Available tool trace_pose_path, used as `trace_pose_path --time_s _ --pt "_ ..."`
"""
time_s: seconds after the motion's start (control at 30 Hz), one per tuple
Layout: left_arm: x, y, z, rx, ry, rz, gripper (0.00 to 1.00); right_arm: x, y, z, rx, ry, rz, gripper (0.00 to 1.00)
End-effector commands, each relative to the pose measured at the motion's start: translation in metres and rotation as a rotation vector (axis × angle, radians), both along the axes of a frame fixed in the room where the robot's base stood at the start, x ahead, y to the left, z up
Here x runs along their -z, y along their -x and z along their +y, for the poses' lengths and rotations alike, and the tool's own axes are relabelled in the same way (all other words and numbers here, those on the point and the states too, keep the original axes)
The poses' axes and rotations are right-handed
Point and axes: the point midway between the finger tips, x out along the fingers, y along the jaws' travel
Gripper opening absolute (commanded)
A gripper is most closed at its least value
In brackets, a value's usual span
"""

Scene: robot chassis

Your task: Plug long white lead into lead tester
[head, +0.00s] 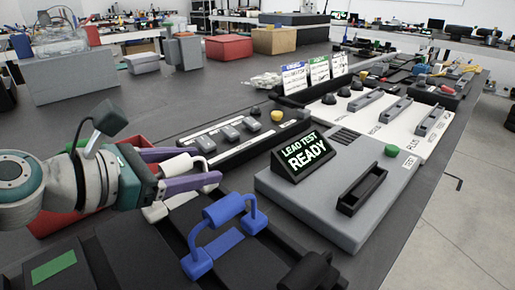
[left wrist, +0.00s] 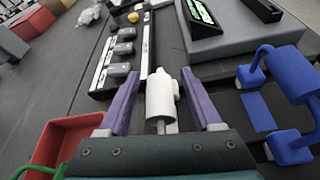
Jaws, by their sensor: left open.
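The lead tester (head: 330,205) is a grey box with a screen reading "LEAD TEST READY", a black socket block (head: 362,188) and a green button. A white lead (head: 178,164) lies left of it, partly hidden by my gripper. My left gripper (head: 213,166) is open with its purple fingers on either side of the white lead. In the left wrist view, the white lead (left wrist: 162,97) stands between the open fingers (left wrist: 160,74), with a gap to each. Its lower end is hidden by the gripper body. My right gripper is not in view.
A blue lead (head: 228,209) sits just right of the white one, with a black item (head: 312,272) further right. A red bin (head: 52,222) is beneath my left arm. A strip with grey switches (head: 230,133) lies behind; white panels with grey handles (head: 395,110) are behind the tester.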

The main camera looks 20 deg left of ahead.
Motion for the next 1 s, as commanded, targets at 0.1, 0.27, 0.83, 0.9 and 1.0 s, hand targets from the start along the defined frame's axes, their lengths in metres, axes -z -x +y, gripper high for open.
trace_pose_path --time_s 0.1,0.27,0.83,0.9,1.0 --pt "-0.0004 0.0000 -0.0001 0.000 0.000 0.000 0.66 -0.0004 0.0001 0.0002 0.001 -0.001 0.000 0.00" --pt "-0.0003 0.0003 -0.0002 0.000 0.000 0.000 0.53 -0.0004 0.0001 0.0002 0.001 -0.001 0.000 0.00" --pt "-0.0003 0.0005 -0.0001 0.001 0.000 0.000 0.00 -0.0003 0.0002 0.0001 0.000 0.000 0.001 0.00" --pt "-0.0003 0.0005 -0.0001 0.001 0.000 0.000 0.00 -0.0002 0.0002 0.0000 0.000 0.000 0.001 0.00" --pt "-0.0005 0.0004 -0.0001 0.000 -0.001 0.000 0.00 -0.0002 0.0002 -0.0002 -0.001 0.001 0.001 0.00"
